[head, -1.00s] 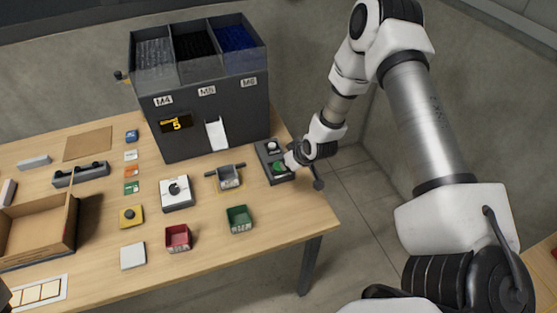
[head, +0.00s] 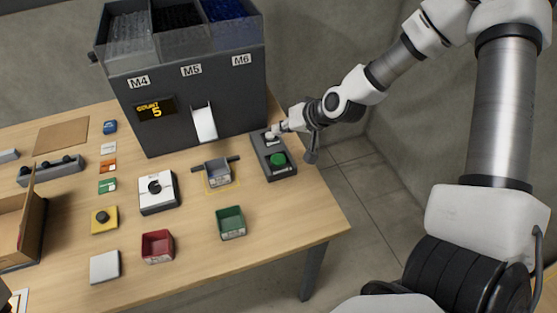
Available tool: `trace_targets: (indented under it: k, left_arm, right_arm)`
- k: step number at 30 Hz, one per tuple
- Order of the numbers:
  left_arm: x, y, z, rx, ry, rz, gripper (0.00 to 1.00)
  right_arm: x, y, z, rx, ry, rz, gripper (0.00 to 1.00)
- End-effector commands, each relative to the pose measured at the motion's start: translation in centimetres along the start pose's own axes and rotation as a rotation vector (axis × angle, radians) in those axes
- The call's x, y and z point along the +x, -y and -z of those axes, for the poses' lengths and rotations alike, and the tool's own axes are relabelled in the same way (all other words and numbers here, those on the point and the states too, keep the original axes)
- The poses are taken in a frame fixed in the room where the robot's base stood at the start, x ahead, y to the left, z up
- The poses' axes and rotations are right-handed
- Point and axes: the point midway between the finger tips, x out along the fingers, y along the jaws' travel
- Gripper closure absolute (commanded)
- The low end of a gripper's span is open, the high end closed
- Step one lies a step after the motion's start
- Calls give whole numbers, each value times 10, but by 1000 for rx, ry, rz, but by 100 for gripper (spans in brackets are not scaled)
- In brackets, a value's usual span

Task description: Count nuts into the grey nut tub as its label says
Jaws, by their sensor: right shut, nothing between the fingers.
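The grey nut tub (head: 217,175) stands on the table in front of the feeder's white chute (head: 204,124); its label is too small to read. The dark feeder (head: 175,110) has bins marked M4, M5 and M6, and its display (head: 156,108) reads 5. A dark button box (head: 275,156) stands right of the tub, with a green button (head: 278,159) in front and a pale button at the back. My right gripper (head: 275,130) is shut and empty, with its tips at the pale button; contact cannot be told.
A green tub (head: 231,222) and a red tub (head: 157,246) stand near the front edge. A white unit with a round dial (head: 157,191) and a yellow block with a black knob (head: 104,219) are left. An open box (head: 20,230) stands at far left.

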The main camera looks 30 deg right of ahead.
Motion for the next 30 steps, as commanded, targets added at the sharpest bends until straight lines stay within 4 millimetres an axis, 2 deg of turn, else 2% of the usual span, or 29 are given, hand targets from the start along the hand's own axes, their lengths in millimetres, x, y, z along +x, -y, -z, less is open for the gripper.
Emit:
trace_targets:
  k: [1,9,15,30]
  left_arm:
    - [11,0,0,-1,1,0,9]
    - [51,0,0,-1,1,0,9]
    - [72,1,0,0,1,0,9]
    - [73,1,0,0,1,0,9]
  right_arm:
    - [8,-6,-6,0,1,0,100]
    - [37,-27,-27,0,1,0,100]
    - [53,-39,-39,-1,1,0,100]
    - [54,-40,-40,-1,0,-1,100]
